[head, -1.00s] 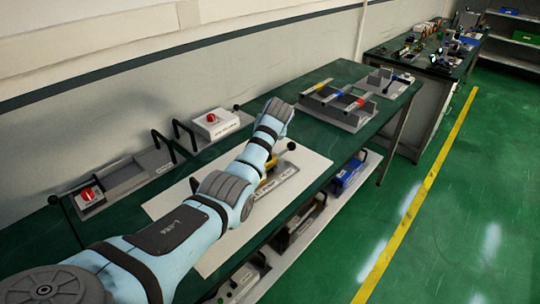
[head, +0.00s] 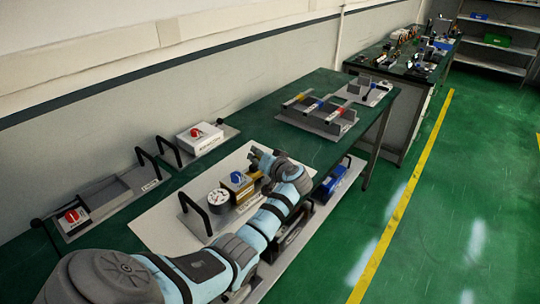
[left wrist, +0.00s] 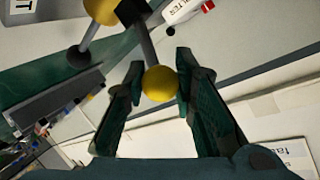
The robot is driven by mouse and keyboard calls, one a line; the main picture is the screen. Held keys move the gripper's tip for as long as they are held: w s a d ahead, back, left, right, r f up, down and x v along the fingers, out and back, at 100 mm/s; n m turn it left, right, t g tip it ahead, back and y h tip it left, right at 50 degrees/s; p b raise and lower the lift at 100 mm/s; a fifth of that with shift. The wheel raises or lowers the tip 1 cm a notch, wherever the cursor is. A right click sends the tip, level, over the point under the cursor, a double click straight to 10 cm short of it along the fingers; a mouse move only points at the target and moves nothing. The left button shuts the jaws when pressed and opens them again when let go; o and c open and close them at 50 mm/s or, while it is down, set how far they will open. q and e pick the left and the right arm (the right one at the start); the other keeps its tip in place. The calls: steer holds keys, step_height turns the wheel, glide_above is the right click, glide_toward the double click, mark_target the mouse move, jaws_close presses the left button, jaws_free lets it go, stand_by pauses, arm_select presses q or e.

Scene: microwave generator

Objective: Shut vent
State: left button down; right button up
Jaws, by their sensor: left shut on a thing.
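My left gripper (head: 262,160) is low over the right part of the white board (head: 165,226), its arm coming in from the lower left. In the left wrist view, a yellow ball knob (left wrist: 160,83) on a grey lever rod lies between the two fingers (left wrist: 160,105), and the gripper is shut on this lever. The rod runs up to a black hub beside a yellow body (left wrist: 102,10). A second lever with a dark ball (left wrist: 79,57) stands apart to the left. In the head view the wrist hides the knob. No vent label is readable. My right gripper is out of view.
A round gauge (head: 219,198) and a blue-knobbed box (head: 238,181) stand just left of the gripper. A black-handled tray (head: 118,193) and a white box with a red knob (head: 200,137) stand behind. A grey rack (head: 318,118) is farther along; the green table between is bare.

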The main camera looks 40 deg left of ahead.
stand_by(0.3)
arm_select(q)
steer(key=c, duration=1.3)
jaws_free()
steer(key=shift+d, duration=0.1)
steer(key=v, duration=1.2)
